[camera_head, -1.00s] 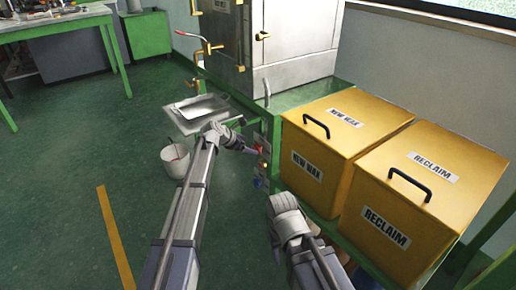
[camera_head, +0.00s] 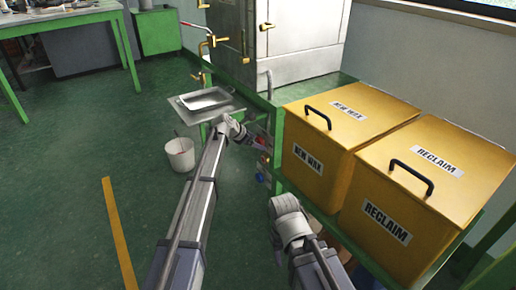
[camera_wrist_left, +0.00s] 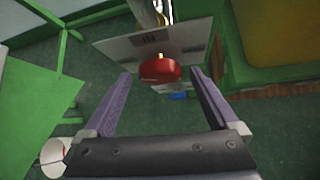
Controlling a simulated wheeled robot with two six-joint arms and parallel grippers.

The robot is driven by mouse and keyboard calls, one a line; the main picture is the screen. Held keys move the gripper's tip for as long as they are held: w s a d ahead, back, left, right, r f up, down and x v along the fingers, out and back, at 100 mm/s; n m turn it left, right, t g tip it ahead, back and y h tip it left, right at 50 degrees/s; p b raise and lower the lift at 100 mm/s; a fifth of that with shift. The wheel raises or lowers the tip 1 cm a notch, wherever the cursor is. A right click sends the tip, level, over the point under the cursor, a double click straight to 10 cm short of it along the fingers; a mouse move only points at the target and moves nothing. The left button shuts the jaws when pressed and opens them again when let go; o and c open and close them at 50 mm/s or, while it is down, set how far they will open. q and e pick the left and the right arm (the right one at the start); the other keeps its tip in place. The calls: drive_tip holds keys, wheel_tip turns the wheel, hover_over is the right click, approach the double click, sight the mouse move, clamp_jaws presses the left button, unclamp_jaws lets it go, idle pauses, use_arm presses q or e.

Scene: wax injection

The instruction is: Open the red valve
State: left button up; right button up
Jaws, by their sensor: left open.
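The red valve (camera_wrist_left: 160,70) shows in the left wrist view as a round red handle on a brass-coloured stem, in front of a pale labelled plate. My left gripper (camera_wrist_left: 160,80) is open, with one finger on each side of the red handle and visible gaps between. Whether the fingertips reach as far as the handle is hard to tell. In the head view my left gripper (camera_head: 252,138) is beside the green machine frame, and the valve is mostly hidden there. My right arm shows at lower centre, but its gripper fingers are hidden.
Two yellow boxes, NEW WAX (camera_head: 345,118) and RECLAIM (camera_head: 440,160), stand right of the left gripper. A metal tray (camera_head: 206,101) and a white bucket (camera_head: 180,156) are on its left. A steel cabinet (camera_head: 300,40) stands behind.

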use_arm(q)
drive_tip(key=shift+x, duration=0.8)
use_arm(e)
drive_tip(key=shift+f, duration=0.55)
use_arm(q)
drive_tip(key=shift+c, duration=0.3)
drive_tip(key=c, duration=1.3)
